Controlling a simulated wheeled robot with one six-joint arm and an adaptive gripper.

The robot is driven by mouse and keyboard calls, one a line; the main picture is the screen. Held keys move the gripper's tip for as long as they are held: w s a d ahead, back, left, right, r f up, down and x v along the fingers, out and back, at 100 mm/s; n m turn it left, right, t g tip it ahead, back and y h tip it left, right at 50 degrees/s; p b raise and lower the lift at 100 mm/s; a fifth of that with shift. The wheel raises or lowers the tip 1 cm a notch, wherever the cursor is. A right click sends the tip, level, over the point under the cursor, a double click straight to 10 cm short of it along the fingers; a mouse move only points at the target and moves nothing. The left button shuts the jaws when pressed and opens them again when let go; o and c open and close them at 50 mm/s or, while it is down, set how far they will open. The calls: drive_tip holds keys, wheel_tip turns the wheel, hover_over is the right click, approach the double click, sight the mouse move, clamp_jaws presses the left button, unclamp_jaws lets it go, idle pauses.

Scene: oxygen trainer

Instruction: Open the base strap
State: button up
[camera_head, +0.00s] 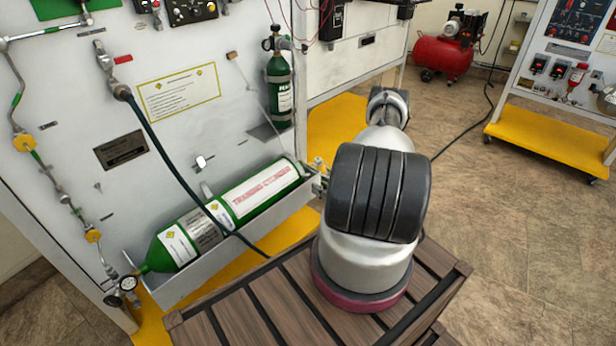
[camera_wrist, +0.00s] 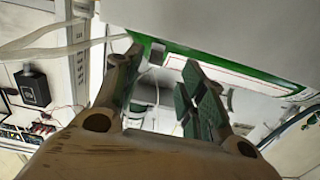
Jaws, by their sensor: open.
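A green training cylinder (camera_head: 265,192) lies tilted in a grey trough (camera_head: 235,255) on the white panel. A pale strap-like clip (camera_head: 207,190) shows at its upper side; I cannot tell whether this is the base strap. A small upright green cylinder (camera_head: 280,92) is held to the panel by grey bands above it. In the wrist view my gripper (camera_wrist: 161,62) is open, with its two fingers apart and nothing clearly held. A green edge with a white, red-lined label (camera_wrist: 235,72) lies just beyond the fingers. In the head view my arm hides the gripper.
A dark hose (camera_head: 160,140) hangs from the panel across the cylinder. A slatted wooden surface (camera_head: 235,310) lies below my arm. A gauge (camera_head: 128,283) sits at the trough's lower left end.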

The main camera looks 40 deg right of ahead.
sight(308, 175)
drive_tip(key=x, duration=0.5)
drive_tip(key=r+x, duration=0.1)
drive_tip(key=x, duration=0.1)
drive_tip(key=shift+w+d+r, duration=0.1)
drive_tip(key=shift+w+d, duration=0.05)
drive_tip(key=shift+w, duration=0.3)
clamp_jaws()
